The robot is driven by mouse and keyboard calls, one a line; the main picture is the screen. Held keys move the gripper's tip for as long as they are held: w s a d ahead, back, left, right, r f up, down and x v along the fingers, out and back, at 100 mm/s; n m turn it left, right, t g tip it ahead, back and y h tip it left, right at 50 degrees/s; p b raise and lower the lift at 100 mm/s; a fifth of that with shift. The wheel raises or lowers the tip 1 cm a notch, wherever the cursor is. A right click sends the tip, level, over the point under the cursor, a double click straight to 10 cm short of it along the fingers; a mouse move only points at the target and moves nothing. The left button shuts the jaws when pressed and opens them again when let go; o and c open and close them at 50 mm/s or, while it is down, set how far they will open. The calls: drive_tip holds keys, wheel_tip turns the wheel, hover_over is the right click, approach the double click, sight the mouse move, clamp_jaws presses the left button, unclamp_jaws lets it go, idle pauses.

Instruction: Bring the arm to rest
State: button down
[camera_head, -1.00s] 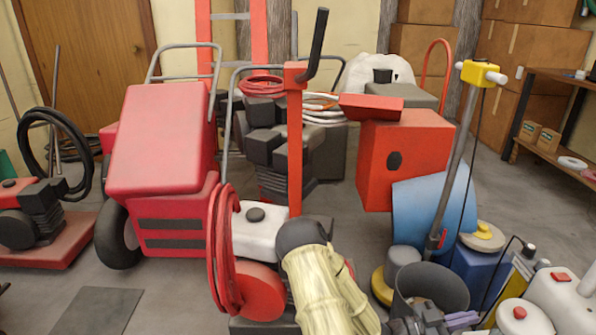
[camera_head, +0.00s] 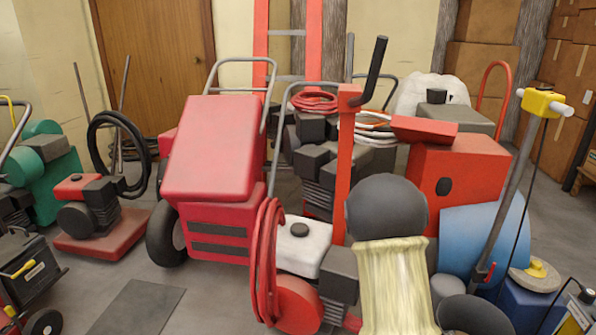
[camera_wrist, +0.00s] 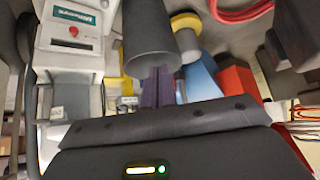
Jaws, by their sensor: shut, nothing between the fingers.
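My arm, in a cream sleeve with a dark round joint, reaches into the lower right middle of the head view. Its end runs out of the bottom of that picture, so my gripper is hidden there. In the wrist view my gripper (camera_wrist: 158,86) shows as two purple fingers close together above the dark wrist housing. It is shut and empty. The fingers overlap a dark cylindrical bucket (camera_wrist: 151,42) in the picture; I cannot tell whether they touch it.
A red machine (camera_head: 221,150), a red hose (camera_head: 265,262) and an orange box (camera_head: 458,181) stand close around my arm. A yellow-topped pole (camera_head: 543,103) and a blue curved panel (camera_head: 478,237) are to the right. Bare floor shows at the lower left.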

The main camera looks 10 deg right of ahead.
drive_tip(key=a+r+n+y+p, duration=0.1)
drive_tip(key=a+r+n+y, duration=0.55)
drive_tip(key=a, duration=0.65)
drive_tip(key=s+a+r+n+g+p, duration=0.1)
drive_tip(key=s+a+r+n+p, duration=0.1)
drive_tip(key=s+a+r+n, duration=0.5)
drive_tip(key=w+p+v, duration=0.2)
drive_tip(key=p+v, duration=1)
drive_tip(key=w+d+r+p+v, duration=0.1)
drive_tip(key=w+p+v, duration=0.2)
drive_tip(key=p+v, duration=0.9)
drive_tip(key=w+d+r+p+v, duration=0.1)
drive_tip(key=w+p+v, duration=0.2)
drive_tip(key=p+v, duration=1)
drive_tip(key=shift+s+m, duration=0.3)
drive_tip(key=shift+m, duration=0.05)
